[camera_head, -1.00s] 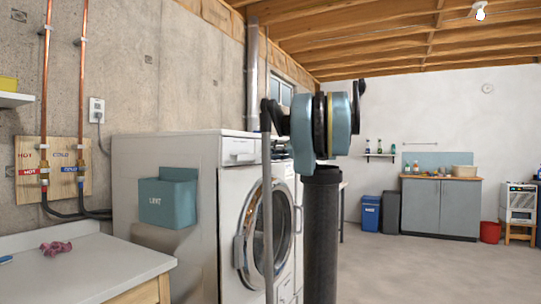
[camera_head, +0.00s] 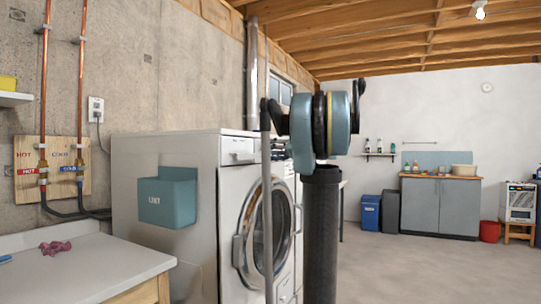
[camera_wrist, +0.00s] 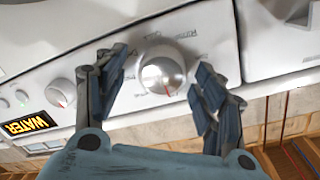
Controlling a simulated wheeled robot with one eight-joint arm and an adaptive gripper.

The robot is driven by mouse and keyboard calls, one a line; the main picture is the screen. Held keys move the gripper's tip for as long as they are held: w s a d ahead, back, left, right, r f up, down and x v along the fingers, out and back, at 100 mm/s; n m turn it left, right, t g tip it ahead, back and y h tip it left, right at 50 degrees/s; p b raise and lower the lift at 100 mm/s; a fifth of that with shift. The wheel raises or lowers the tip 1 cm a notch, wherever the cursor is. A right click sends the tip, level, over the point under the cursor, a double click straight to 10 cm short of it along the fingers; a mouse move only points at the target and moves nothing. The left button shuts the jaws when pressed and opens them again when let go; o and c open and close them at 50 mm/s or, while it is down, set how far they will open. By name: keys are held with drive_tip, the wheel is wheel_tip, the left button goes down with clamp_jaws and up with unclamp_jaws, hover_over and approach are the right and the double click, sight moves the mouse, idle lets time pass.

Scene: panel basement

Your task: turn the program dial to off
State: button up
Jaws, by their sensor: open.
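The program dial (camera_wrist: 161,74) is a large round silver knob with a red mark on its lower edge, on a white control panel, in the wrist view. Printed words ring it, too blurred to read fully. My gripper (camera_wrist: 161,83) is open, with one finger to the left of the dial and one to the right, both apart from it. In the head view the front-loading washer (camera_head: 231,212) stands against the concrete wall. My arm hides much of its front and the dial there.
A teal lint bin (camera_head: 168,200) hangs on the washer's side. A counter (camera_head: 85,268) stands in front at left. The floor to the right is open.

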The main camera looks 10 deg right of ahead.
drive_tip(key=v, duration=1.2)
idle(0.3)
